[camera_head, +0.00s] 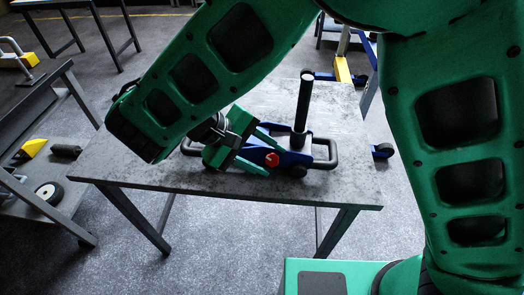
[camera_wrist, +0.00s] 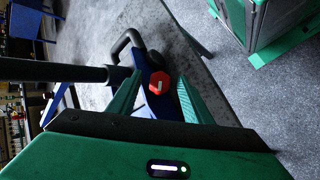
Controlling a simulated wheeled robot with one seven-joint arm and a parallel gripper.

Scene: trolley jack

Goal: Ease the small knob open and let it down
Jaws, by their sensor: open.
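A blue trolley jack (camera_head: 289,157) stands on the grey table, with a black upright handle tube (camera_head: 304,103) and black bar loops at its ends. Its small red knob (camera_head: 272,158) is on the near side. In the wrist view the red knob (camera_wrist: 159,83), with a pale mark on its face, lies ahead and between the two fingers. My gripper (camera_head: 268,153) is open at the jack's near side, fingers pointing towards the knob; it also shows in the wrist view (camera_wrist: 156,95). I cannot tell whether a finger touches the knob.
The jack stands on a worn grey table (camera_head: 240,187) with its front edge close to my body. The black tube (camera_wrist: 55,72) runs close beside the fingers in the wrist view. The table's front left is clear.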

